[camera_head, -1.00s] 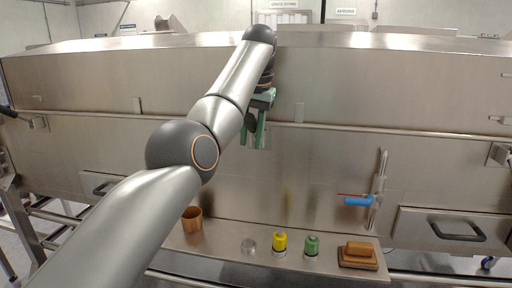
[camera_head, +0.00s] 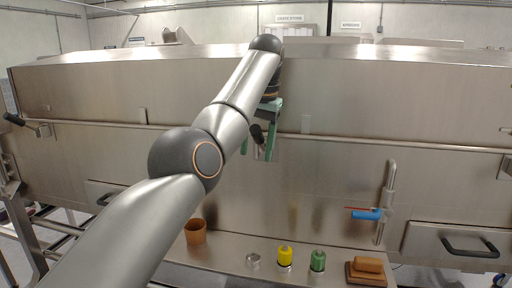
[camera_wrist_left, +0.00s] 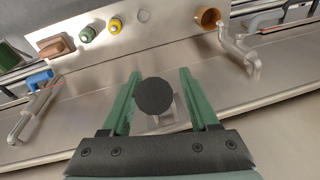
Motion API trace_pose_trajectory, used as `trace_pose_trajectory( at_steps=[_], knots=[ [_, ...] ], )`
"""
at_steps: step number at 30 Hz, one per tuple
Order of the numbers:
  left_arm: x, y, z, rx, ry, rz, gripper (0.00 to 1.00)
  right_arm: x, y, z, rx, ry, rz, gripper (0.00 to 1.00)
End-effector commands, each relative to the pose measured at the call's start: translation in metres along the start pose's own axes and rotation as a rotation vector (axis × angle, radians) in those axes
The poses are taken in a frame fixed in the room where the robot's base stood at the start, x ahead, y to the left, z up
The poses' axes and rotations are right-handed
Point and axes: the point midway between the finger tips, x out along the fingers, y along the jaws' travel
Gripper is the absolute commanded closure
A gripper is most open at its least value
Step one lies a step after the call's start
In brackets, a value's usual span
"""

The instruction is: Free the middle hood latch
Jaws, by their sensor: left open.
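The middle hood latch shows as a black round knob (camera_head: 256,132) on the steel hood front, partly covered by my left arm and gripper. In the left wrist view the knob (camera_wrist_left: 154,96) sits between the two green fingers, with a metal bracket partly hidden behind it. My left gripper (camera_head: 258,152) is open, with one finger on each side of the knob. In the wrist view a gap shows on both sides of the knob, so the fingers look apart from it. My right gripper is not in view.
Another latch (camera_head: 40,130) is at the far left and part of one at the right edge. Below are a copper cup (camera_head: 195,231), yellow button (camera_head: 285,255), green button (camera_head: 318,261), brown block (camera_head: 368,266) and blue-handled valve (camera_head: 367,214). A rail (camera_head: 350,138) crosses the hood.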

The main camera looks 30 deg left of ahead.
Motion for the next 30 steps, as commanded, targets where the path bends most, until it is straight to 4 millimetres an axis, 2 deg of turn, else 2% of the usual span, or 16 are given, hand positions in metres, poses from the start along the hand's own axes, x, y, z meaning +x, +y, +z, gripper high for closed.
trace_pose_trajectory(
  at_steps=[5, 11, 20, 24, 30],
  knots=[
    [-0.001, 0.001, 0.000, 0.002, -0.001, 0.001, 0.39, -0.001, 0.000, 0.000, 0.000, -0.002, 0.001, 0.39],
    [-0.015, 0.000, -0.001, 0.002, 0.000, 0.000, 0.39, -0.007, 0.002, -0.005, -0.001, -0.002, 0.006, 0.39],
    [-0.068, 0.000, -0.001, 0.003, 0.001, 0.000, 0.39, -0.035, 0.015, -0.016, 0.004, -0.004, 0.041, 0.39],
    [-0.096, -0.001, -0.001, 0.001, 0.001, 0.000, 0.39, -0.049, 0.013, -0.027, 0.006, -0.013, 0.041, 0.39],
    [-0.122, -0.001, -0.001, 0.001, -0.001, -0.001, 0.39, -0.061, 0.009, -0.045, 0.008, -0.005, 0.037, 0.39]
  ],
)
